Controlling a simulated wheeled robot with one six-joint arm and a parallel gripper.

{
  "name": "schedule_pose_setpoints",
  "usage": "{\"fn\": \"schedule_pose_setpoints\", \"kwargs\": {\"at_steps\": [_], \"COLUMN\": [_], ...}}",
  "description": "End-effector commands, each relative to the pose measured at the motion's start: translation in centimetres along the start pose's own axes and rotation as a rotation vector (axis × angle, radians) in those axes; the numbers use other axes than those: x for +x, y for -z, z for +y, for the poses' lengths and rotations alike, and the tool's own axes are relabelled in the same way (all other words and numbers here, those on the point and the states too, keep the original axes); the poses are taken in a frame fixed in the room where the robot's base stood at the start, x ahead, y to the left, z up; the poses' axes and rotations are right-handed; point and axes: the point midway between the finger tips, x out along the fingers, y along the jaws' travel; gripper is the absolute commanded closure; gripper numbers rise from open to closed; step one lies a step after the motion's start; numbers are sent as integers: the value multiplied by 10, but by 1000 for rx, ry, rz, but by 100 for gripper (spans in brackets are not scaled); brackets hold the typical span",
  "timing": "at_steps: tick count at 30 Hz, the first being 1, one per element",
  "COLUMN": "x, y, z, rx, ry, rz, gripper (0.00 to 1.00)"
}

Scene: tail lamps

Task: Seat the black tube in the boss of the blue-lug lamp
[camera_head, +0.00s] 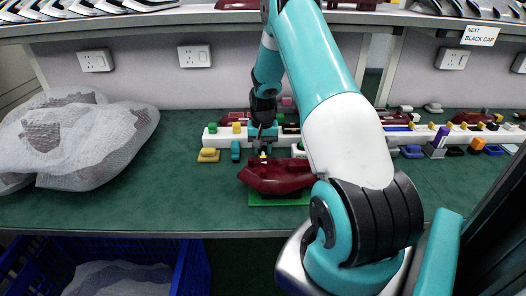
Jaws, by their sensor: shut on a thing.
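A dark red lamp (277,179) lies on a green plate (278,199) near the front middle of the bench. Its lug colour cannot be made out, so I cannot tell whether it is the blue-lug lamp. My gripper (263,151) points down just above the back left part of this lamp. It is shut on a small dark thing, apparently the black tube, mostly hidden between the fingers. Small yellow and white spots show at the fingertips. I cannot tell whether the tube touches the lamp or its boss.
A white rail (226,136) with coloured small parts runs behind the lamp. A yellow part (208,155) and a teal part (236,150) lie left of my gripper. Wrapped bags (85,135) fill the left bench. A blue crate (190,268) stands below. Bare green bench lies between.

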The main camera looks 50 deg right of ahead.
Motion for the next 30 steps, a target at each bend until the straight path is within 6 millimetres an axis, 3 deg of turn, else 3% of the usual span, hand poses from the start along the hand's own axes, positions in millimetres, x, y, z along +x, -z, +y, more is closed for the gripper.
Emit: {"fn": "schedule_pose_setpoints", "kwargs": {"at_steps": [5, 11, 24, 30], "x": [-6, -32, -155, -189], "y": [1, 1, 1, 0], "z": [0, 0, 0, 0], "rx": [0, 0, 0, 0], "ry": [1, 1, 1, 0], "rz": [2, 5, 6, 2], "gripper": [91, 91, 91, 91]}}
